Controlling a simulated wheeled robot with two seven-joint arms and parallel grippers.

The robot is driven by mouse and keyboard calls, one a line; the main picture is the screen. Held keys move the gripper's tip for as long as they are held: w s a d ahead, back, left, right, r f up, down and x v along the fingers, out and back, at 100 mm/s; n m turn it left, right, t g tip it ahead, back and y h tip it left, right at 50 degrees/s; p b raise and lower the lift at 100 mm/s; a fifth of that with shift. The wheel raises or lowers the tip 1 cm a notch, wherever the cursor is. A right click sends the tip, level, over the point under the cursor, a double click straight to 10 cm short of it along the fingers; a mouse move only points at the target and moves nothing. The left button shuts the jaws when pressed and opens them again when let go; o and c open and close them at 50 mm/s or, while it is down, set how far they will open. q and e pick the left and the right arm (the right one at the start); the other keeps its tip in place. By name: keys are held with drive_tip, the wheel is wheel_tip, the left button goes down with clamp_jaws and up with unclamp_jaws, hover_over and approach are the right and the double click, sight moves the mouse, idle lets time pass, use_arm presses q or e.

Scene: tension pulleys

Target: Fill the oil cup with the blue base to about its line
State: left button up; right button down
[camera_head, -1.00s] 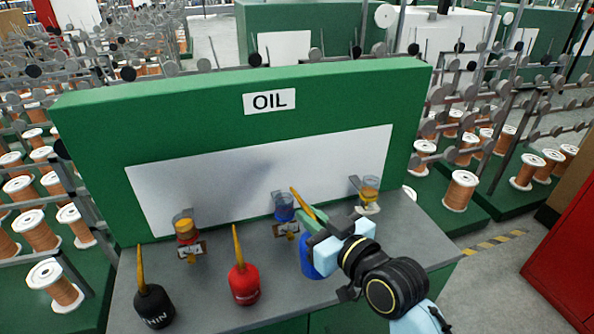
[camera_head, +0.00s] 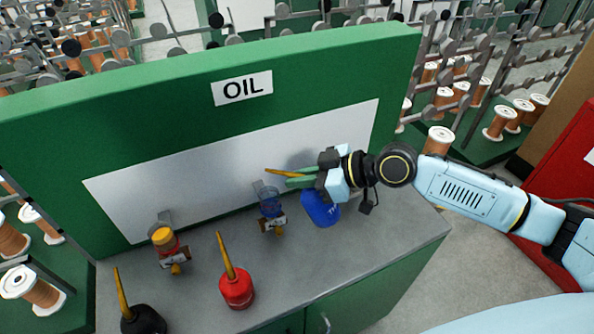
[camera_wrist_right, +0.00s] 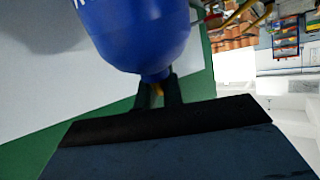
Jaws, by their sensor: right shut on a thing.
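The oil cup with the blue base (camera_head: 270,206) is mounted on the white panel, left of my right gripper. Its glass is too small to read a level or line. My right gripper (camera_head: 306,178) is shut on the blue oil can (camera_head: 321,209) near its neck. The can is tilted, its yellow spout (camera_head: 281,173) pointing left, with the tip just above the cup. I cannot tell whether oil flows. In the right wrist view the blue can body (camera_wrist_right: 138,28) fills the top, and the fingers (camera_wrist_right: 165,94) close around its neck. My left gripper is out of view.
A red oil can (camera_head: 236,286) and a black oil can (camera_head: 142,318) stand on the grey counter (camera_head: 330,256). The counter's right end is clear.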

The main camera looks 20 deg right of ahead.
drive_tip(key=shift+r+g+h+p, duration=0.15)
drive_tip(key=shift+g+h+p, duration=0.2)
drive_tip(key=shift+p, duration=0.9)
drive_tip(key=shift+a+f+g+h+p, duration=0.15)
drive_tip(key=shift+f+g+h+p, duration=0.15)
drive_tip(key=shift+p, duration=0.95)
drive_tip(key=shift+w+f+g+h+p, duration=0.15)
drive_tip(key=shift+f+g+h+p, duration=0.35)
drive_tip(key=shift+h+p, duration=0.55)
drive_tip(key=shift+f+g+p, duration=0.15)
drive_tip(key=shift+g+p, duration=0.1)
drive_tip(key=shift+p, duration=0.15)
drive_tip(key=shift+a+g+h+p, duration=0.1)
drive_tip(key=shift+g+h+p, duration=0.3)
drive_tip(key=shift+p, duration=0.7)
drive_tip(key=shift+h+p, duration=0.3)
drive_tip(key=shift+p, duration=0.4)
